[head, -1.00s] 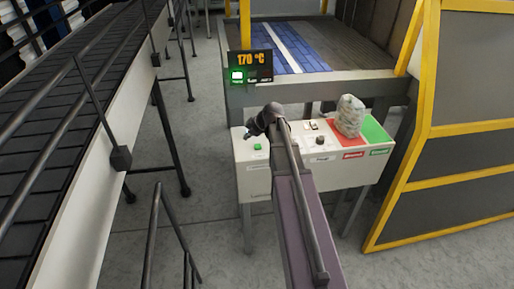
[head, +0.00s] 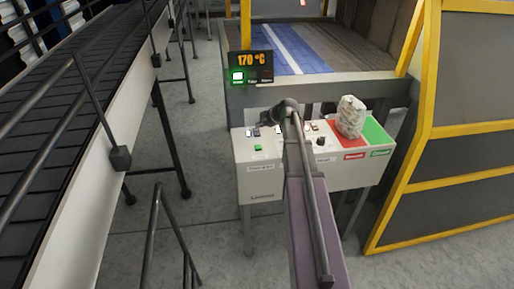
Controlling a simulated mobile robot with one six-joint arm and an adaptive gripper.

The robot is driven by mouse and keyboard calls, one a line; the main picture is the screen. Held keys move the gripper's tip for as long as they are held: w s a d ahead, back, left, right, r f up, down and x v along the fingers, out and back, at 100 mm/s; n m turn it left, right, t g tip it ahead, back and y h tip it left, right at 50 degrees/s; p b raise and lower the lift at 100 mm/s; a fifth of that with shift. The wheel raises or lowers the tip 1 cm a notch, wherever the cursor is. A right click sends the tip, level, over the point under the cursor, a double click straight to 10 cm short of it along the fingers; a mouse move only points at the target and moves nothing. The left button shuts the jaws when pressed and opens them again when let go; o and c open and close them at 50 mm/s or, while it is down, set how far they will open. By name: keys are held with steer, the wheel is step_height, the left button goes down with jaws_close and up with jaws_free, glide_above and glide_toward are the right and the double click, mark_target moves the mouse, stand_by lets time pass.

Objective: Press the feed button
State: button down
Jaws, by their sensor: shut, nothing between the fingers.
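The white control panel (head: 258,180) stands in front of the machine. A small green button (head: 258,147) is on its left part, above a label too small to read. A dark knob (head: 320,141) is to the right, beyond my arm. I cannot read which control is the feed button. My gripper (head: 261,127) is small and dark. It is shut and empty, above the panel's back left part, behind the green button in the picture. I cannot tell whether it touches the panel. My arm hides the panel's middle.
A pale lumpy bag (head: 350,117) stands on the panel's red area (head: 347,143), beside a green area (head: 374,131). A display (head: 250,67) reads 170 °C. A dark conveyor (head: 60,130) with railings runs along the left. A yellow-framed guard (head: 455,140) stands at right.

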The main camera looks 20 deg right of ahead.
mark_target(259, 146)
steer(key=shift+f+b, duration=4.1)
steer(key=shift+f, duration=0.2)
